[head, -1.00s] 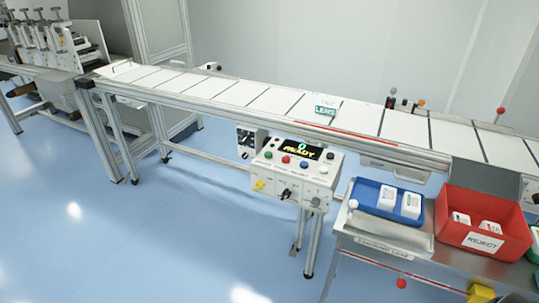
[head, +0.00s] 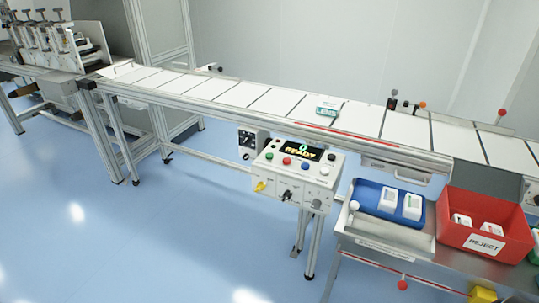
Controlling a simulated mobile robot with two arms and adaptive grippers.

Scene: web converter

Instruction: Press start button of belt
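The belt (head: 215,86) is a long conveyor with white panels split by dark lines, running from the upper left to the right. Its control box (head: 296,172) hangs on the front side and has a lit display (head: 303,151) that reads "READY" under a green digit. Below the display is a row of buttons: green (head: 269,156), red (head: 287,161), blue (head: 304,165) and a white one (head: 325,170). Their labels are too small to read. A yellow knob and dark switches sit on the lower face. Neither of my grippers is in view.
A white and green pack (head: 327,108) lies on the belt. At right, a steel table (head: 360,241) holds a blue tray (head: 367,208) with white packs and a red "REJECT" bin (head: 470,212). The blue floor (head: 160,220) before the belt is clear.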

